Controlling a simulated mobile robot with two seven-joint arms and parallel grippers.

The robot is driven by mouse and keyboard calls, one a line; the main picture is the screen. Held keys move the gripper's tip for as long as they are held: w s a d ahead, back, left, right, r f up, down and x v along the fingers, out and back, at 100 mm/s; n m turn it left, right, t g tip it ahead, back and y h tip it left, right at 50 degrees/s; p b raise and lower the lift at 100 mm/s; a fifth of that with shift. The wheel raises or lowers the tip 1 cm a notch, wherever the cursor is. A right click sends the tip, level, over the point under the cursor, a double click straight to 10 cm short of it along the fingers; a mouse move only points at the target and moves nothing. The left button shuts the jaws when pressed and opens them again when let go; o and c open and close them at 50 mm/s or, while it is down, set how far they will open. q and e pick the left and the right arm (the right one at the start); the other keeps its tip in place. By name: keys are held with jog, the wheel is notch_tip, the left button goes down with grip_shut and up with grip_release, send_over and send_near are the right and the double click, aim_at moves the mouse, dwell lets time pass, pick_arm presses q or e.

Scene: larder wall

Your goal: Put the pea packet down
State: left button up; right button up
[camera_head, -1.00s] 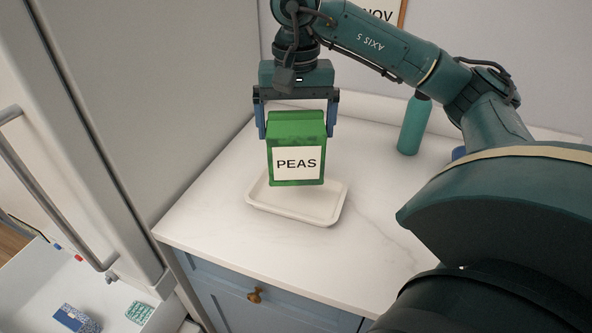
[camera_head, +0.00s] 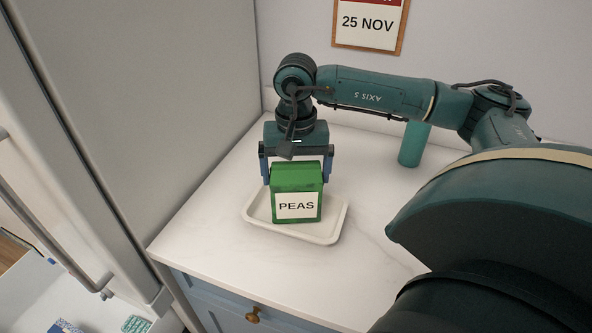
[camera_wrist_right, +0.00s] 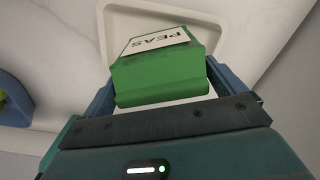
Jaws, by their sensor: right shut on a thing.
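The green pea packet (camera_head: 297,192) has a white label reading PEAS. It is upright, at the white tray (camera_head: 330,232) on the counter. I cannot tell whether its base touches the tray. My right gripper (camera_head: 296,178) is shut on the packet from above, a blue finger on each side. In the right wrist view the packet (camera_wrist_right: 165,68) sits between the fingers of my right gripper (camera_wrist_right: 160,85), with the tray (camera_wrist_right: 205,17) beyond it. My left gripper is not in view.
A teal bottle (camera_head: 413,145) stands on the white counter (camera_head: 205,225) behind my right arm. A tall fridge with an open drawer is at the left. Small packets (camera_head: 136,324) lie in the drawer. The counter left of the tray is clear.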

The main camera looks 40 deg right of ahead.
jog(key=shift+f, duration=0.25)
jog(key=shift+f, duration=0.2)
jog(key=o, duration=1.4)
jog(key=shift+r, duration=0.15)
notch_tip(320, 180, up, 12)
jog(key=shift+r+b, duration=0.1)
jog(key=shift+b, duration=0.3)
